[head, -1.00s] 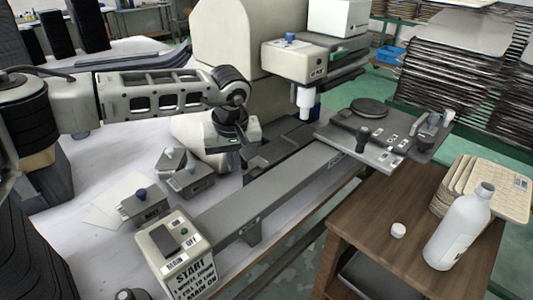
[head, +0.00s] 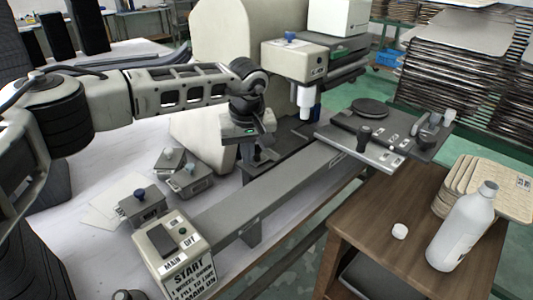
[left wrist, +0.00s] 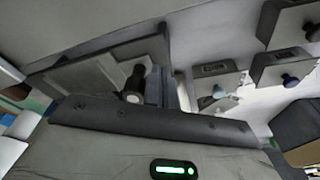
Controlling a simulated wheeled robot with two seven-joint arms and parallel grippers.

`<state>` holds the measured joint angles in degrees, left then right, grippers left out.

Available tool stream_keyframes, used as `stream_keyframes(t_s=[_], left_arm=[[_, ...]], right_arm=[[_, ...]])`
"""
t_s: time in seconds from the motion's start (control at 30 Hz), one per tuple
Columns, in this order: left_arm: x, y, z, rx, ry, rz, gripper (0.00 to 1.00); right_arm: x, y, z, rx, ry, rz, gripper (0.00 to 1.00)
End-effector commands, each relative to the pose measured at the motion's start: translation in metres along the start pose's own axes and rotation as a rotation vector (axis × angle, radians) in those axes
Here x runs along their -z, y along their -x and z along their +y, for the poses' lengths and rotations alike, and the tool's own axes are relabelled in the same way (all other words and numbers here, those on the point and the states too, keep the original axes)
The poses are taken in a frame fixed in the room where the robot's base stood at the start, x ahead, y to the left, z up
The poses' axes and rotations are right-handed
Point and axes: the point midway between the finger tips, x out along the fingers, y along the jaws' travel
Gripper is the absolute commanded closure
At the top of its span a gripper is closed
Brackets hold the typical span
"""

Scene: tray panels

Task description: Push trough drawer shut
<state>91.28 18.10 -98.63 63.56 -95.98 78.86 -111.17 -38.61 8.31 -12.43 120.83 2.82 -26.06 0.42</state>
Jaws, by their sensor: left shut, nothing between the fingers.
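The long dark trough (head: 290,150), which I take to be the trough drawer, lies low behind the grey rail at the machine's foot. Its near end sticks out toward the table. My left gripper (head: 259,160) points down at this near end, shut and empty. I cannot tell whether it touches the trough. The left wrist view shows a dark shallow tray-like part (left wrist: 95,75) and a dark knob-like shape (left wrist: 135,80) close to the gripper. The trough's far part is hidden by the machine. My right gripper is not in view.
A grey rail (head: 285,190) runs from the switch box (head: 173,255) to a plate with fittings (head: 385,135). Several small grey blocks with knobs (head: 145,205) lie on the white table at left.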

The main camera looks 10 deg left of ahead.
Motion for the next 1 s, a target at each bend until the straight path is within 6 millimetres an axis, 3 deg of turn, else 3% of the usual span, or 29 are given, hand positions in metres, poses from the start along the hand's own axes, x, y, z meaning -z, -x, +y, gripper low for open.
stream_keyframes(t_s=[1.0], left_arm=[[0.011,-0.003,0.021,0.0,0.001,0.001,1.0]], right_arm=[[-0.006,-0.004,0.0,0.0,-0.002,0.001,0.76]])
